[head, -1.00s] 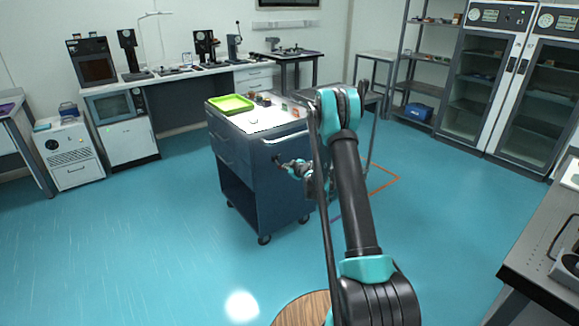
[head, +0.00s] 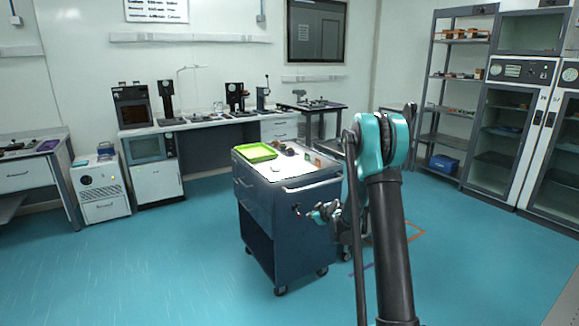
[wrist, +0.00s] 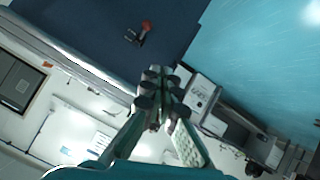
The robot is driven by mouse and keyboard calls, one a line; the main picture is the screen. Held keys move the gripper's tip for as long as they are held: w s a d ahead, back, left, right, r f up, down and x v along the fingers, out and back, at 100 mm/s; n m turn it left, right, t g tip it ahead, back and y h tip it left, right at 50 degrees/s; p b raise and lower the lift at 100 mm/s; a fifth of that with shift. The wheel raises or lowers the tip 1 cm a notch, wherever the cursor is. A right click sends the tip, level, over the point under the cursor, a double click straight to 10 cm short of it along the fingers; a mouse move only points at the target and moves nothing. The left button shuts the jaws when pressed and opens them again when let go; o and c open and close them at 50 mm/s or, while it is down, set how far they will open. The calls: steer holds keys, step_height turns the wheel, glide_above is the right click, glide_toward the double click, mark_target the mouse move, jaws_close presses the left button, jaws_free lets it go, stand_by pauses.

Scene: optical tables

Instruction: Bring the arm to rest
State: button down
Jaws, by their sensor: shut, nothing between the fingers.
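My arm rises in the head view with its teal-ended joint (head: 385,140) at the top. It folds over, and the forearm is largely hidden behind it. My gripper (head: 299,209) shows small in front of the cart's right side and points left. In the wrist view my gripper (wrist: 160,76) has its fingers together, shut and empty. No object is in it. I cannot tell the exact gap between the gripper and the cart.
A dark blue wheeled cart (head: 262,208) with a lime tray (head: 255,152) on top stands close by my arm. A bench (head: 205,123) with instruments lines the back wall; shelves (head: 455,85) and glass-door cabinets (head: 510,140) stand right. The floor (head: 180,265) at left is clear.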

steer(key=s+d+r+m+g+h, duration=0.15)
steer(key=s+r, duration=0.25)
steer(key=s, duration=0.7)
steer(key=s+d+r+m+g+h, duration=0.1)
steer(key=s+r+m+g, duration=0.15)
steer(key=s, duration=0.85)
steer(key=s+d+f+m+g+h, duration=0.1)
steer(key=s+d+m, duration=0.2)
steer(key=s, duration=1)
steer(key=s+d+f+m+g+h, duration=0.1)
steer(key=s+d+f+m, duration=0.1)
steer(key=s, duration=1.1)
steer(key=shift+s+d+m, duration=0.25)
steer(key=shift+d+m, duration=0.15)
steer(key=shift+d, duration=0.15)
steer(key=c, duration=2.3)
jaws_free()
steer(key=shift+f, duration=0.1)
